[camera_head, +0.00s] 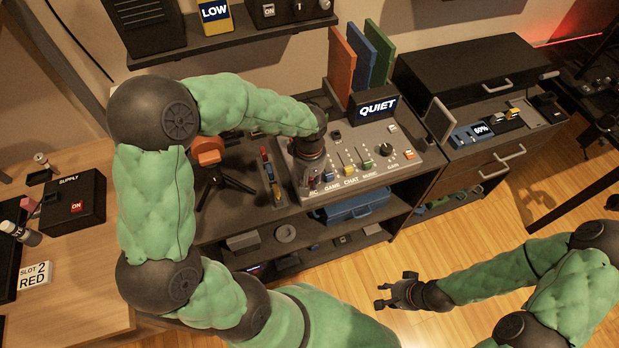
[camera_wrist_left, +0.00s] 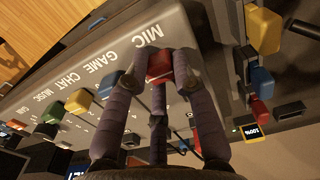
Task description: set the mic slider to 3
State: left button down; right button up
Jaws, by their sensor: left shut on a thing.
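The mixer panel (camera_head: 407,157) stands on the dark bench in the head view, with sliders labelled MIC, GAME, CHAT and MUSIC. The red mic slider cap (camera_wrist_left: 160,66) is at the MIC label end of its track in the wrist view. My left gripper (camera_head: 309,180) reaches down over it; in the wrist view its fingers (camera_wrist_left: 157,75) are shut around the cap. In the head view the gripper mostly hides the mic slider, and its scale numbers cannot be read. My right gripper (camera_head: 390,292) is open and empty above the floor, away from the panel.
The blue (camera_wrist_left: 108,84), yellow (camera_wrist_left: 78,101) and green (camera_wrist_left: 52,113) slider caps stand beside the mic slider. A sign reading QUIET (camera_head: 377,108) stands behind the panel. Coloured switches (camera_head: 270,178) lie left of it. Open floor (camera_head: 480,228) is at the right.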

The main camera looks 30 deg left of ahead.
pick_arm(q)
jog(key=w+a, duration=0.4)
jog(key=shift+a+p, duration=0.35)
jog(key=shift+s, duration=0.1)
jog(key=c, duration=1)
grip_release()
jog(key=shift+c, duration=0.2)
notch_tip(320, 180, up, 12)
jog(key=shift+f, duration=0.1)
